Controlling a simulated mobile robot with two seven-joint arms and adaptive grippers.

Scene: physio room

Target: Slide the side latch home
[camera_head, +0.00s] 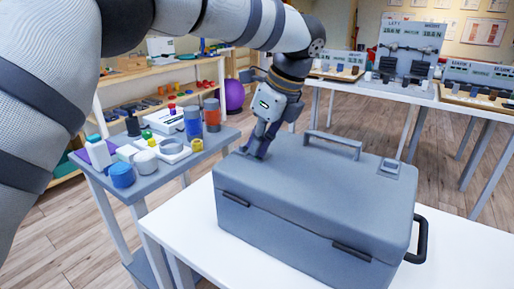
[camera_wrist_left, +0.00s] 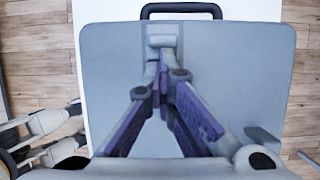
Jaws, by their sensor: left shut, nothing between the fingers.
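A blue-grey case (camera_head: 290,205) with a closed lid stands on a white table. My left gripper (camera_head: 256,153) is low over the left end of the lid, its purple fingers shut with nothing between them. In the left wrist view the lid (camera_wrist_left: 110,60) fills most of the picture. A light grey latch piece (camera_wrist_left: 163,41) lies near the lid's edge, just beyond the fingertips (camera_wrist_left: 166,78). The fingers partly cover its surroundings; I cannot tell whether they touch it. In the head view this piece is hidden by the gripper. Another small fitting (camera_head: 391,167) is at the lid's right end.
A lid handle (camera_head: 335,142) rises on the far side of the lid, and a dark carry handle (camera_head: 421,240) is on the right end. A grey side table (camera_head: 150,190) with jars and small boxes stands at the left. The white table (camera_head: 470,255) is clear at the right.

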